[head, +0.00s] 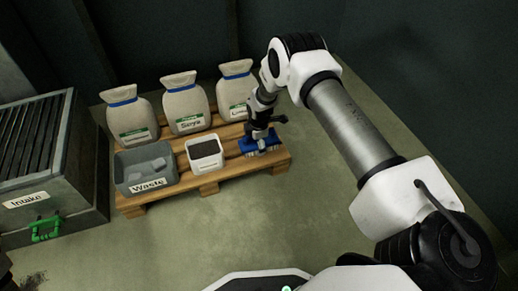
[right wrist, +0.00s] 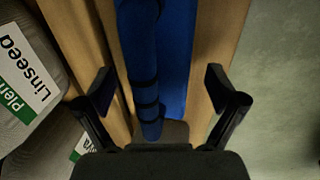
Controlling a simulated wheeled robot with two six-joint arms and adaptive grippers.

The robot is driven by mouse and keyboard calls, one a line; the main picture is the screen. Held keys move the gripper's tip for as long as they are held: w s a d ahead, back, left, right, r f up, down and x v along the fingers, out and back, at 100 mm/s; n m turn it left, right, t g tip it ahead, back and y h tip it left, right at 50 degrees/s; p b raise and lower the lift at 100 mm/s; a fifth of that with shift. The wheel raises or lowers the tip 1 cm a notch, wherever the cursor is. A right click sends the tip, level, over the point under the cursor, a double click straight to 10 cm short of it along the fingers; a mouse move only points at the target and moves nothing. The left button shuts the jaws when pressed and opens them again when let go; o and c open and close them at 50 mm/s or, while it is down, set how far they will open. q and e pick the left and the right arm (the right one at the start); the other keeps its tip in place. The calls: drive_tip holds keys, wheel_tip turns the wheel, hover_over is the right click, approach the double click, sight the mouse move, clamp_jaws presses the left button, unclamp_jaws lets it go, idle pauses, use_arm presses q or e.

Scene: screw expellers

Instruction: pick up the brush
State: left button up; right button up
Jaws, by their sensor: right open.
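The blue brush (head: 268,148) lies on the right end of a wooden pallet, partly hidden under my right gripper (head: 262,127). In the right wrist view, the blue brush (right wrist: 140,50) runs lengthwise between the two spread black fingers of my right gripper (right wrist: 160,88). A finger stands on either side of it, and the fingers look apart from it. Its round handle has dark bands near the lower end. My right gripper is open and empty. My left gripper is out of view.
The wooden pallet (head: 208,180) also bears a grey Waste bin (head: 147,168), a white tub (head: 205,163) of dark material, and several sacks; the Linseed sack (right wrist: 30,75) is close to the gripper. A metal Intake box (head: 50,170) stands left. Floor in front is clear.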

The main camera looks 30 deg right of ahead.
drive_tip(key=shift+r, duration=0.2)
drive_tip(key=c, duration=1.3)
drive_tip(key=shift+r+p, duration=0.6)
drive_tip(key=shift+p, duration=0.05)
wheel_tip(320, 180, up, 2)
drive_tip(key=shift+r+p, duration=0.25)
drive_tip(key=shift+p, duration=0.65)
drive_tip(key=s+a+r+p, duration=0.1)
drive_tip(key=s+a+p, duration=1)
drive_tip(key=p, duration=1.6)
drive_tip(key=shift+s+p, duration=0.2)
drive_tip(key=shift+p, duration=0.15)
